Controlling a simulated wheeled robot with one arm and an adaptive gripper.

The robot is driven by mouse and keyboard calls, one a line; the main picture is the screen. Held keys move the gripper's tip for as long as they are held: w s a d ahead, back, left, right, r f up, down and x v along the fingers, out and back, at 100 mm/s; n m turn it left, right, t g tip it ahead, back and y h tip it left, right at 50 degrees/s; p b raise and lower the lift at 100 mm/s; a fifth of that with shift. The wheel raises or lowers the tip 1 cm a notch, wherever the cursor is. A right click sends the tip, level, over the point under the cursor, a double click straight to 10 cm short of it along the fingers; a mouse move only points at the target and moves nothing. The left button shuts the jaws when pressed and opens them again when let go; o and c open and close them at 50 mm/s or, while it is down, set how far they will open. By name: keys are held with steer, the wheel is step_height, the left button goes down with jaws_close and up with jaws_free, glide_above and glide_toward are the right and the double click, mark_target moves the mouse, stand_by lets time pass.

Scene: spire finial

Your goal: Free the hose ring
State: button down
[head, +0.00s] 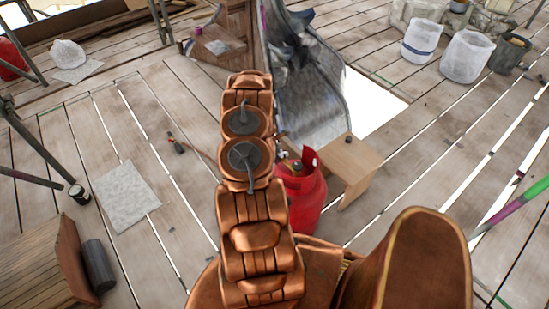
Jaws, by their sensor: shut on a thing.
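A red gas cylinder (304,203) stands on the deck just right of my copper arm, which hides its left side. A small dark valve or fitting (297,166) shows at its top. A torch-like tool (175,146) lies on the planks left of the arm. A thin orange-brown hose (203,154) runs from it towards the cylinder and passes out of sight behind my arm. I cannot make out the hose ring. My arm reaches forward up the middle of the picture. My gripper does not show; the arm seems to hide it.
A small wooden stool or box (350,163) stands close right of the cylinder. Grey sheeting (310,85) hangs beside a white opening in the deck. A grey mat (126,195), a dark can (98,266) and scaffold poles (38,148) are left. White sacks (466,57) stand far right.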

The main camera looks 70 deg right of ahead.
steer(key=shift+w+d, duration=0.1)
steer(key=shift+w, duration=0.15)
steer(key=c, duration=1.3)
jaws_free()
steer(key=shift+o, duration=0.5)
steer(key=shift+s, duration=0.1)
steer(key=v, duration=1.2)
